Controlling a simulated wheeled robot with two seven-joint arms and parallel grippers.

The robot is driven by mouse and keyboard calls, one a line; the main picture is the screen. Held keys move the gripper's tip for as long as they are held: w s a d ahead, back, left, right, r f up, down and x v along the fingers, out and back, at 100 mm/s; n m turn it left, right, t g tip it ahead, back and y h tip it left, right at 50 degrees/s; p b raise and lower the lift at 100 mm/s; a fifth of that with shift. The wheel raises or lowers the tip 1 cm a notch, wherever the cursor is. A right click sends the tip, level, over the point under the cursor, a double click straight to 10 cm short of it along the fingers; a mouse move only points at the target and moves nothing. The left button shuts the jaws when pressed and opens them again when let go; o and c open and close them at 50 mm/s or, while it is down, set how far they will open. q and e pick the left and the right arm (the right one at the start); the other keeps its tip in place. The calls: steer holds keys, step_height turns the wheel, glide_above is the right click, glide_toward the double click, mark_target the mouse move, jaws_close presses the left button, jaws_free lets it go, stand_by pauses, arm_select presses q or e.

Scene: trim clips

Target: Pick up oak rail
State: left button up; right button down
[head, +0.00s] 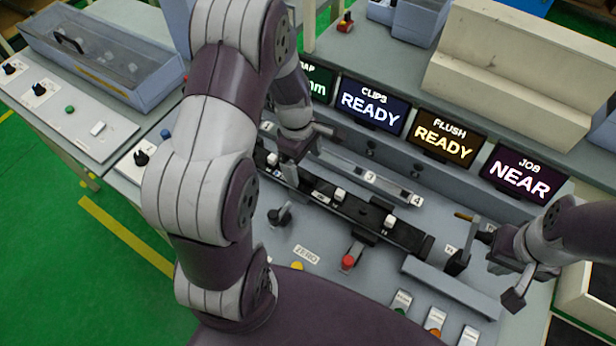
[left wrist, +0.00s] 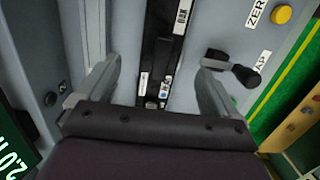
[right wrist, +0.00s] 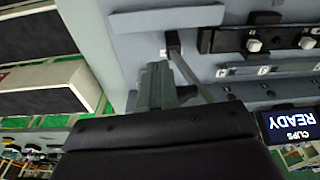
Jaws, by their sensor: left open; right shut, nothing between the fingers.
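A long black bar (head: 362,207) with several white blocks along its top lies across the bench. In the left wrist view the bar (left wrist: 153,55) carries a label (left wrist: 181,18) that seems to read OAK. No wood-coloured rail can be made out for certain. My left gripper (head: 297,158) is over the bar's left part in the head view. In the left wrist view its open fingers (left wrist: 155,88) stand on either side of the bar, with nothing gripped. My right gripper (head: 512,283) is shut and empty near the bench's right end; it also shows in the right wrist view (right wrist: 170,80).
A grey channel (head: 370,178) marked 3 and 4 runs behind the bar. A grey ledge (head: 450,288) and a black upright post (head: 458,262) stand right of it. A red-topped lever (head: 348,261) is in front. Lit screens (head: 447,137) line the back.

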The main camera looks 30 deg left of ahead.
mark_target(305, 174)
arm_select(q)
steer(key=f, duration=0.3)
steer(key=f+p, duration=0.1)
steer(key=shift+s+d+f, duration=0.15)
steer(key=shift+s+f, duration=0.1)
steer(key=shift+w+f, duration=0.15)
steer(key=shift+f, duration=0.3)
steer(key=shift+r, duration=0.1)
steer(key=c, duration=1.3)
steer(key=shift+c, duration=0.3)
